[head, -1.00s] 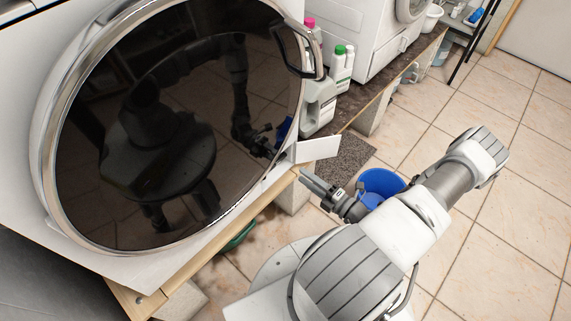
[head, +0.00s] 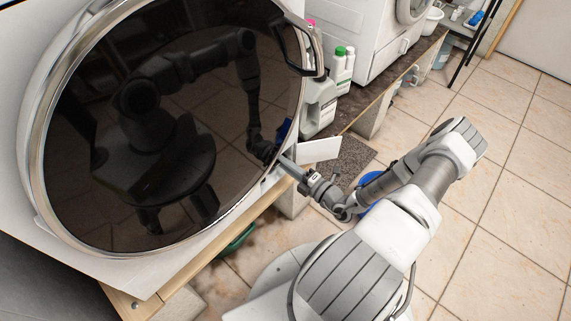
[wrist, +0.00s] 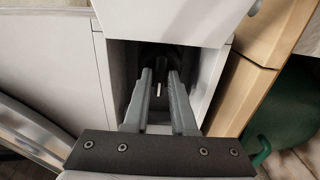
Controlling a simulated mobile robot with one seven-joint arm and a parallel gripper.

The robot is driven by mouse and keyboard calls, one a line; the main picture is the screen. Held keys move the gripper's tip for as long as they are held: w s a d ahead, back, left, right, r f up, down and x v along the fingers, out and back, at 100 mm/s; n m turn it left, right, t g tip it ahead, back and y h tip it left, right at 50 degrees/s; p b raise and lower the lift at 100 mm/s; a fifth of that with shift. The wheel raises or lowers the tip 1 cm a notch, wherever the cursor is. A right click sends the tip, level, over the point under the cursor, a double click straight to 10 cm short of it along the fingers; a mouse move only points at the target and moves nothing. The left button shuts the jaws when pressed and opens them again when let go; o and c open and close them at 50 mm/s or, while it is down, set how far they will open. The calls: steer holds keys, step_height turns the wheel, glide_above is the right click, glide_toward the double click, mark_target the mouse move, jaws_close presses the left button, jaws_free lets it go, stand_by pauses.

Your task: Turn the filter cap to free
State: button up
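The filter cap (wrist: 160,56) is a dark shape deep in a square recess in the machine's white lower front in the wrist view. It is in shadow, and its turn angle cannot be made out. My gripper (wrist: 160,76) reaches into the recess with its two grey fingers apart, one on each side of a thin pale strip in front of the cap. Whether the fingertips touch the cap is not clear. In the head view my gripper (head: 286,162) is at the lower right of the machine, beside the open white flap (head: 318,150), and the cap is hidden.
The machine's large dark round door (head: 165,130) is shut, with its handle (head: 300,50) at upper right. A wooden plinth (head: 215,243) runs below. A blue bucket (head: 369,180) stands behind my arm. A green basin (wrist: 285,118) lies beneath the plinth. Bottles (head: 343,68) stand behind.

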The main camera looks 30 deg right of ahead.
jaws_close()
steer(key=shift+n, duration=0.3)
steer(key=n+p, duration=0.2)
steer(key=shift+r+n, duration=0.15)
steer(key=shift+n, duration=0.25)
steer(key=n+p, duration=0.2)
steer(key=n, duration=0.2)
steer(key=n+p, duration=0.2)
steer(key=n, duration=0.3)
steer(key=shift+n, duration=0.4)
steer(key=shift+n+p, duration=1)
steer(key=shift+n, duration=1.3)
